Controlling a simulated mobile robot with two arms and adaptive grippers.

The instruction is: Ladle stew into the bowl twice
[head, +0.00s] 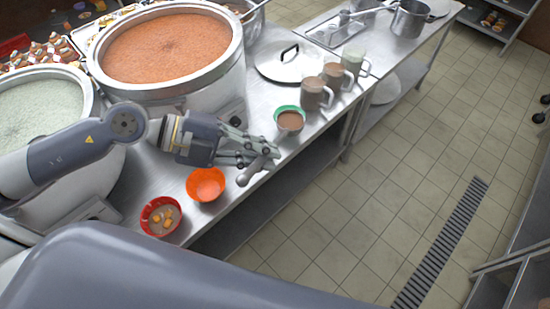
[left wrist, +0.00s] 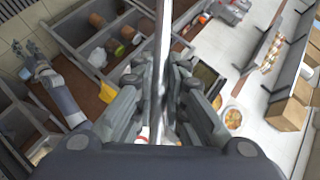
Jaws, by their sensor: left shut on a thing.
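My left gripper (head: 250,150) is shut on a shiny metal handle (left wrist: 160,70), which looks like the ladle's; in the left wrist view it runs upright between the fingers (left wrist: 165,95). In the head view a grey rounded handle end (head: 245,178) sticks out below the fingers; I cannot make out a ladle cup. A large pot of orange-red stew (head: 165,48) stands behind the gripper. A red bowl (head: 160,216) with chunks in brown food, an orange bowl (head: 206,184) and a green-rimmed bowl (head: 290,120) with brown content are near the counter's front edge. My right gripper (left wrist: 25,48) shows small in the wrist view.
A pot of pale congee (head: 40,105) stands at left. Several filled mugs (head: 315,94) and a lid (head: 290,60) are on the counter beyond the green-rimmed bowl. A second table with a saucepan (head: 410,18) is at the back. The tiled floor (head: 370,190) at right is clear.

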